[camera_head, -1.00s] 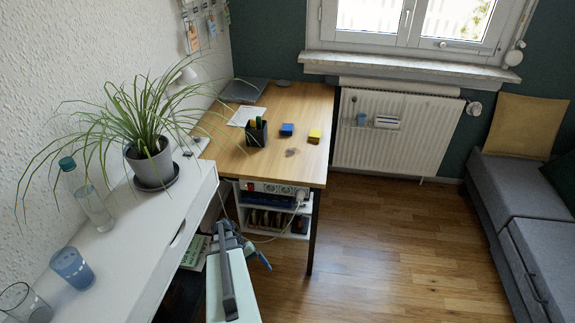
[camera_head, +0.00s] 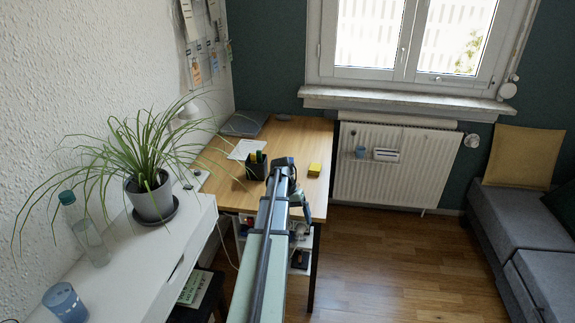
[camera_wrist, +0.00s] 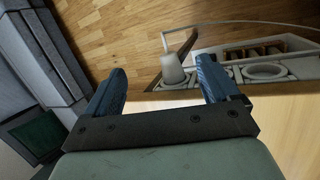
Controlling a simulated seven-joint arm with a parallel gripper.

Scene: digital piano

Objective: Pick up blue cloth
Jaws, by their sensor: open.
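The blue cloth does not show now; my arm and gripper cover the part of the wooden desk (camera_head: 305,110) between the pen holder and the yellow item in the head view. My gripper (camera_head: 297,186) is near the front edge of the desk in that view. In the wrist view my gripper (camera_wrist: 162,82) has its two blue fingers spread wide with nothing between them. The power strip and plug below the desk edge show beyond the fingers there.
A black pen holder (camera_head: 257,166) stands left of my gripper and a yellow item (camera_head: 314,169) lies to the right. A white plug (camera_wrist: 173,70) sits at the power strip. A plant (camera_head: 150,190) stands on the white shelf at left. Open floor (camera_head: 400,265) is at right.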

